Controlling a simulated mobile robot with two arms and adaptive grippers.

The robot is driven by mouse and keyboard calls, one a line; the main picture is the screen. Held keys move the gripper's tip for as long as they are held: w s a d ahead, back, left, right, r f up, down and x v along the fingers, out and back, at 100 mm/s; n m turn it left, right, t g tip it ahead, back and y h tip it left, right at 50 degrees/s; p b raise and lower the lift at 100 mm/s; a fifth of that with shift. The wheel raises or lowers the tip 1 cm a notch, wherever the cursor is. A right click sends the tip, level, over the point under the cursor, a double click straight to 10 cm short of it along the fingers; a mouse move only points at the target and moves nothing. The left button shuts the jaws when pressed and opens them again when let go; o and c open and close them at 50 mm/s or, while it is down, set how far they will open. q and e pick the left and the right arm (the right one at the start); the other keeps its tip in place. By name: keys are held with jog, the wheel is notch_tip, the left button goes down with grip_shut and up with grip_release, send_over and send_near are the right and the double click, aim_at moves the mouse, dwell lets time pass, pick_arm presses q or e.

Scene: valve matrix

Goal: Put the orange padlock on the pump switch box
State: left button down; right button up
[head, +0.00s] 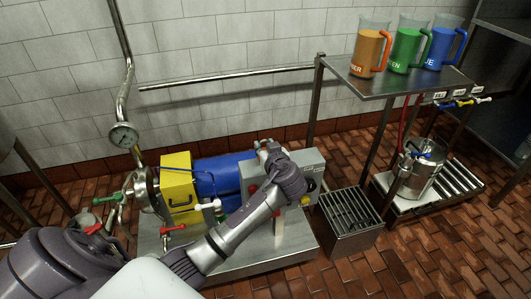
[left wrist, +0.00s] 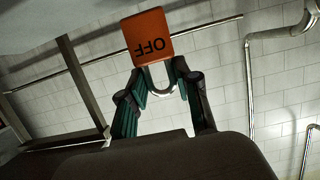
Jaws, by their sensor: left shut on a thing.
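The orange padlock (left wrist: 147,34) shows in the left wrist view with "OFF" on its face, upside down in the picture. My left gripper (left wrist: 161,85) is shut on its metal shackle, and the padlock body sticks out beyond the fingertips. In the head view my left gripper (head: 266,147) is at the top edge of the grey pump switch box (head: 308,158); the padlock is hidden there. My wrist covers much of the box. A red button and a yellow-and-black switch show on the box's front. My right gripper is in neither view.
A blue pump motor (head: 222,172) and yellow guard (head: 177,182) stand left of the box. A grated drain (head: 348,214) is at its right. A shelf (head: 400,84) holds orange, green and blue jugs. Pipes and a gauge (head: 123,135) are at left.

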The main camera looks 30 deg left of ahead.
pick_arm(q)
notch_tip(320, 180, down, 2)
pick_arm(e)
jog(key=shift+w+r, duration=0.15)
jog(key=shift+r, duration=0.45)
pick_arm(q)
jog(key=shift+f, duration=0.15)
jog(key=c, duration=0.8)
grip_release()
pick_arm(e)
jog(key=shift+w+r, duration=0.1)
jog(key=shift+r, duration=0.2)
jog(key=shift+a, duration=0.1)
